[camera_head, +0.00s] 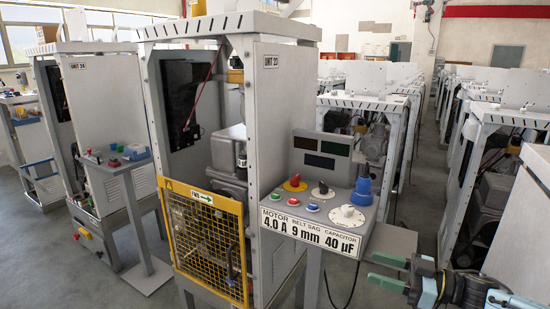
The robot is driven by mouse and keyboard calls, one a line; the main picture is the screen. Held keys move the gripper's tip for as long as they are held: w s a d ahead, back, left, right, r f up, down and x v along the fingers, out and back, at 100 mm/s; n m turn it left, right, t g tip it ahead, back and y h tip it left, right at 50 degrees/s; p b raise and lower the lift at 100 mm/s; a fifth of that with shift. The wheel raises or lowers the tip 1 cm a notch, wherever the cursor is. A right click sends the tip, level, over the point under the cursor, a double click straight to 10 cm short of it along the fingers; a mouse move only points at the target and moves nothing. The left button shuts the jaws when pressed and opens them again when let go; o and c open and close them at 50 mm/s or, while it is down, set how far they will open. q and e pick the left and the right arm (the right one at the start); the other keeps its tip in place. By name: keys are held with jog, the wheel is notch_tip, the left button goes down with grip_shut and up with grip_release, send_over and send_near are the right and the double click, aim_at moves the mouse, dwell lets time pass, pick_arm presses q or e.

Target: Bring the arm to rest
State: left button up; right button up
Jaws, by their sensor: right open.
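My right gripper (372,270) is at the lower right, coming in from the right edge. Its two green fingers point left and are apart, with nothing visible between them. It is in front of and to the right of the control panel (320,207) of the unit marked 23. The arm behind it runs off the lower right corner. My left gripper is not in view.
The unit 23 frame (278,140) stands in the middle, with a yellow mesh guard (205,243) low on its front. The panel carries several knobs and buttons. Another unit (105,120) stands at left. Rows of frames fill the right, with aisle floor (425,165) between.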

jog(key=s+a+f+m+t+h, duration=0.3)
jog(key=s+a+f+h, duration=0.1)
jog(key=a, duration=0.4)
jog(key=s+a+f+m+t+h, duration=0.2)
jog(key=s+a+f+m+h, duration=0.15)
jog(key=a, duration=0.35)
jog(key=s+d+f+m+g+h, duration=0.2)
jog(key=s+d+g+h, duration=0.15)
jog(key=s, duration=0.55)
jog(key=s+d+f+m+g+h, duration=0.1)
jog(key=s+d+f+g+h, duration=0.15)
jog(key=s+d, duration=0.45)
jog(key=s+d+f+m+g+h, duration=0.2)
jog(key=s+d+g+h, duration=0.1)
jog(key=s, duration=0.8)
notch_tip(320, 180, down, 26)
jog(key=s+g, duration=0.1)
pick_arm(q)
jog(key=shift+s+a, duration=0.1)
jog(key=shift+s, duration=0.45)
pick_arm(e)
jog(key=s+d+f, duration=0.2)
jog(key=s+f, duration=0.5)
jog(key=s, duration=0.1)
jog(key=s+d+f+g, duration=0.1)
jog(key=s+f, duration=0.6)
jog(key=s, duration=0.1)
jog(key=shift+s+d+n+g, duration=0.15)
jog(key=shift+d+n+g, duration=0.15)
jog(key=shift+d+n, duration=0.15)
